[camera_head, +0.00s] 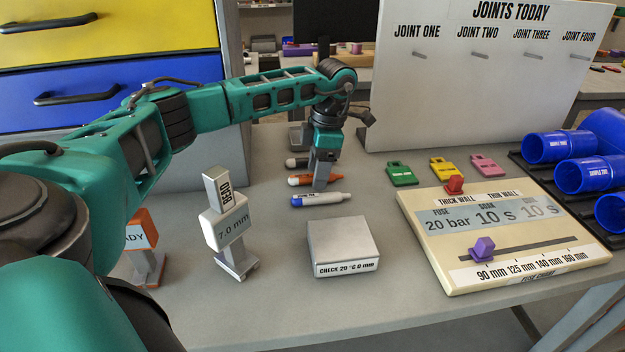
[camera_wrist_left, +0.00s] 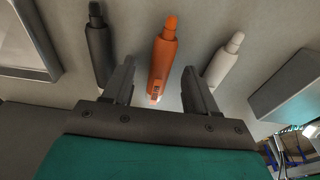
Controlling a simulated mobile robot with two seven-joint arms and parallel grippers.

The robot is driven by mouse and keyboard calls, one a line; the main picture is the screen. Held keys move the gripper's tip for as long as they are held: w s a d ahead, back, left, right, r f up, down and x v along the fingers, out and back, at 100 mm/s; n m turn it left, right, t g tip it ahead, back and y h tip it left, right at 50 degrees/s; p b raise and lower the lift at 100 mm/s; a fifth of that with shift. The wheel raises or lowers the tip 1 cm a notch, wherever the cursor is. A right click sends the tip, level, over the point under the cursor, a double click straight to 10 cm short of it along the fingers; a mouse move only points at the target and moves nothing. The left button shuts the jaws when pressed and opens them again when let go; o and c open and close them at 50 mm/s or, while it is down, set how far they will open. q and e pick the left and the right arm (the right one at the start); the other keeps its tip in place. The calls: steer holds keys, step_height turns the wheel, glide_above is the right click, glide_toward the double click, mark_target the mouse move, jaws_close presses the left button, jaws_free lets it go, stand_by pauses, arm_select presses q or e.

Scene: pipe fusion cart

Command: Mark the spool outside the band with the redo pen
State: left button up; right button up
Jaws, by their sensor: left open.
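Three pens lie on the grey bench: a dark one (camera_head: 296,162), an orange one (camera_head: 300,180) and a white and blue one (camera_head: 320,199). Their writing is too small to read. My left gripper (camera_head: 322,182) is low over the orange pen, fingers pointing down. In the left wrist view the gripper (camera_wrist_left: 158,72) is open, with the orange pen (camera_wrist_left: 163,48) between its fingers and the dark pen (camera_wrist_left: 97,45) and pale pen (camera_wrist_left: 224,60) outside them. Several blue tubes (camera_head: 553,147) lie on a black rack at the right. My right gripper is out of view.
A bead gauge (camera_head: 227,228) reading 7.0 mm and a grey check block (camera_head: 343,247) stand in front. Green, yellow and pink tags (camera_head: 401,174) lie behind the fuse chart board (camera_head: 440,262). A white joints board (camera_head: 440,110) stands at the back.

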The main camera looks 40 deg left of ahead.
arm_select(q)
steer(key=shift+f, duration=0.15)
jaws_close()
stand_by(0.4)
